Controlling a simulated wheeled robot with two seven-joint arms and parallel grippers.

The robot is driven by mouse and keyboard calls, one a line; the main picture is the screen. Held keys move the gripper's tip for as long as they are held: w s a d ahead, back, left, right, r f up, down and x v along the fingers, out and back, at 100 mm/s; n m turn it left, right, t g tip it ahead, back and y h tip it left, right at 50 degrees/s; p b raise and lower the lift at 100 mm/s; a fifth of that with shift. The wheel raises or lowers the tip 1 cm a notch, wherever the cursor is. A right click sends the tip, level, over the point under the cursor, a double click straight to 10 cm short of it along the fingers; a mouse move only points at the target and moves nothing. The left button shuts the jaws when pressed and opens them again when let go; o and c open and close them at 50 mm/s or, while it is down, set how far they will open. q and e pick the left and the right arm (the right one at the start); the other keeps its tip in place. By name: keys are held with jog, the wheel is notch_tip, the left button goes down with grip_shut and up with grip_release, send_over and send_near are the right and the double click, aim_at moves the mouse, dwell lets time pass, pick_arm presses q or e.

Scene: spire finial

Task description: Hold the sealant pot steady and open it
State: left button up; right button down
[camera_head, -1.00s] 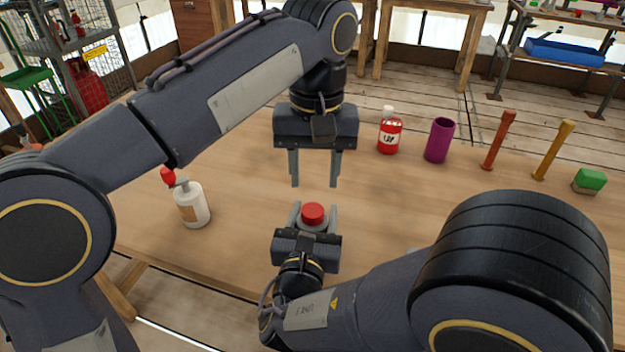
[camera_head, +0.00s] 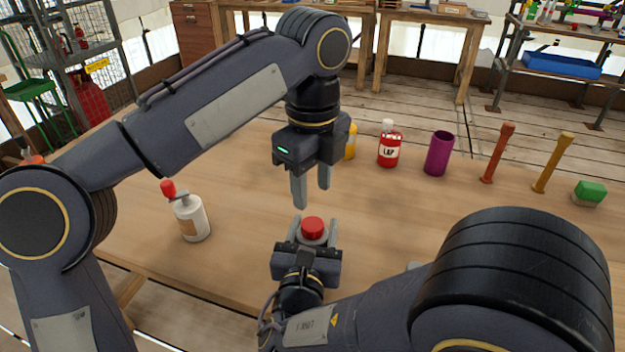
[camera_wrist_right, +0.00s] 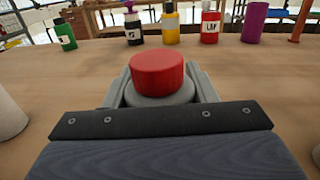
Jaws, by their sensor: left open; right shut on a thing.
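The sealant pot (camera_head: 315,240) is a grey pot with a red lid (camera_head: 313,227), standing upright on the table. My right gripper (camera_head: 313,238) is shut on the pot from the near side, one finger on each side of it. The right wrist view shows the red lid (camera_wrist_right: 158,72) seated on the grey pot body (camera_wrist_right: 160,97) between the fingers. My left gripper (camera_head: 312,195) is open and empty, pointing down above the pot, with a gap between its fingertips and the lid. The lower pot is hidden by my right gripper.
A white bottle with a red top (camera_head: 191,217) stands left of the pot. A yellow bottle (camera_head: 350,142) is partly hidden behind my left gripper.

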aim_at(313, 223)
pick_arm(q)
jog(key=shift+f, duration=3.95)
jog(key=c, duration=0.8)
jog(key=n, duration=0.3)
jog(key=shift+r+n, duration=0.1)
jog(key=shift+n, duration=0.2)
jog(key=n, duration=1)
jog(key=shift+n, duration=0.3)
jog(key=n, duration=0.4)
jog(key=shift+r, duration=0.15)
